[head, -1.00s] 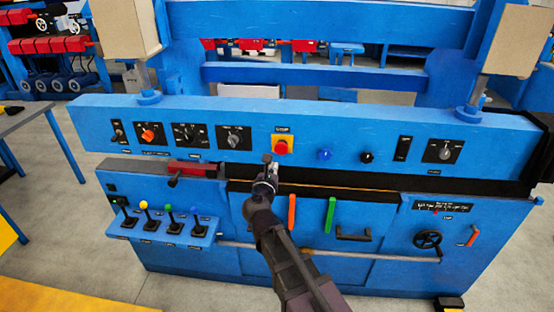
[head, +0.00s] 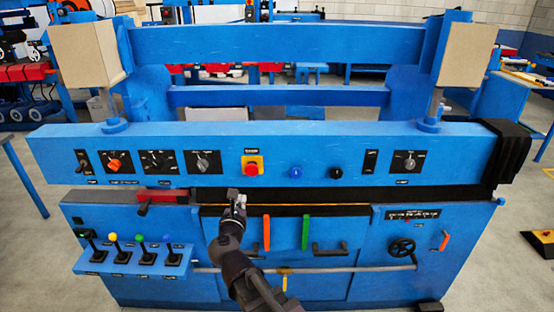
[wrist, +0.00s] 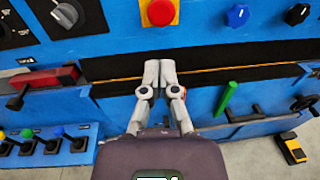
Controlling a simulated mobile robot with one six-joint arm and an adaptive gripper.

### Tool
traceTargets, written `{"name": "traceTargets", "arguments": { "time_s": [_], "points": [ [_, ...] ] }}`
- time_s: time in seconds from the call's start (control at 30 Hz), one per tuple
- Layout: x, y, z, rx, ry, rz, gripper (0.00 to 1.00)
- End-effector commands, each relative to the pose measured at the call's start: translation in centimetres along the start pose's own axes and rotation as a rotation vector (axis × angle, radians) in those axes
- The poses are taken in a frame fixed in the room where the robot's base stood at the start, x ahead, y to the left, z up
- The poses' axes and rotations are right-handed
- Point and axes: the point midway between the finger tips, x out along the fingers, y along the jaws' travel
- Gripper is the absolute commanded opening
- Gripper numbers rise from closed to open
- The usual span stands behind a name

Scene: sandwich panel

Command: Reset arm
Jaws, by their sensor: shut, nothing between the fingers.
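My gripper (head: 237,196) is shut and empty in front of the blue machine panel (head: 330,150), below the red emergency button (head: 252,168) on its yellow plate. In the wrist view the fingers of my gripper (wrist: 160,72) are together, and the red button (wrist: 161,12) is just above their tips in the picture. I cannot tell whether the fingertips touch the panel. My dark arm reaches up from the bottom of the head view.
The panel carries black and orange knobs, a blue knob (head: 295,173) and a black knob (head: 336,172). Below are orange (head: 266,233) and green (head: 305,232) handles, several coloured levers (head: 140,244) at left, and a handwheel (head: 401,248) at right. A horizontal bar (head: 330,269) crosses the lower front.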

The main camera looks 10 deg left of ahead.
Motion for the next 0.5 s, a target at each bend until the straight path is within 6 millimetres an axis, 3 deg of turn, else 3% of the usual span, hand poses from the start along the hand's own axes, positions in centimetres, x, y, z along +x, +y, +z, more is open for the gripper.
{"name": "traceTargets", "arguments": {
  "time_s": [0.17,0.27,0.37,0.5],
  "points": [
    [0.3,-0.9,0.0,0.031,0.011,-0.02,0.0],
    [0.8,-2.6,-0.1,0.094,0.033,-0.061,0.0],
    [1.5,-5.1,-0.4,0.197,0.064,-0.125,0.0],
    [2.5,-10.0,-1.1,0.396,0.116,-0.254,0.0]
  ]
}}
